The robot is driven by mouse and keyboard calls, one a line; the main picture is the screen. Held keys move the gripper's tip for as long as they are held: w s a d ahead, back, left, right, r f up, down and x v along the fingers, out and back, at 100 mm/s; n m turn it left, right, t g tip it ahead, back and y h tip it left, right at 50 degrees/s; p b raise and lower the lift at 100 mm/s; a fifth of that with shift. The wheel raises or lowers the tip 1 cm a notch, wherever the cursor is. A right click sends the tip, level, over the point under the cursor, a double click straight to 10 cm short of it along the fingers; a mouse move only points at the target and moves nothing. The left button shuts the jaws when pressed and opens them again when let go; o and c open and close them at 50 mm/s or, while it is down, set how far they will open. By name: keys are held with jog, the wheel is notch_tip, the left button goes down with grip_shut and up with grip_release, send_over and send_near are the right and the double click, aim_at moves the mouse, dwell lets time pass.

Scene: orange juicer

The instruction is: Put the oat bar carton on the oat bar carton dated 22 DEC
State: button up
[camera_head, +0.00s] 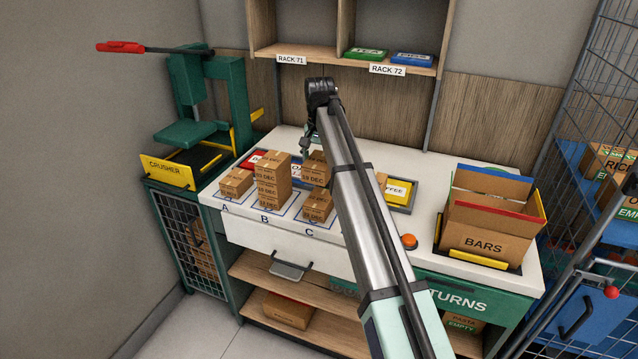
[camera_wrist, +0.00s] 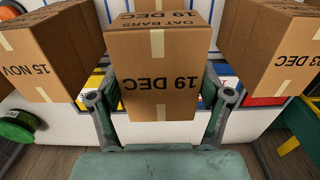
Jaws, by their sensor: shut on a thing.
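My gripper (camera_wrist: 158,112) is shut on an oat bar carton (camera_wrist: 157,60). Its label reads OAT BARS 19 DEC, upside down in the wrist view. In the head view this brown carton (camera_head: 314,166) is behind and above the carton on mat C, partly covered by my arm. A stack of several cartons (camera_head: 272,181) stands on mat B. Single cartons stand on mat A (camera_head: 236,182) and mat C (camera_head: 317,206). In the wrist view, a carton marked 15 NOV (camera_wrist: 45,55) is at left and one marked DEC (camera_wrist: 270,50), its day partly cut off, at right. I cannot make out a 22 DEC label.
A BARS box (camera_head: 490,225) stands open at the right of the counter, beyond an orange button (camera_head: 410,241). A yellow-edged COFFEE tray (camera_head: 400,193) is right of my arm. The green crusher (camera_head: 190,130) stands left. Shelves (camera_head: 345,55) hang behind.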

aim_at(319, 160)
jog(key=shift+f+p, duration=0.8)
jog(key=shift+f, duration=3.45)
jog(key=shift+f, duration=0.1)
jog(key=o, duration=1.2)
jog(key=shift+o, duration=0.2)
notch_tip(319, 160, up, 12)
jog(key=b, duration=0.2)
jog(key=shift+b, duration=0.3)
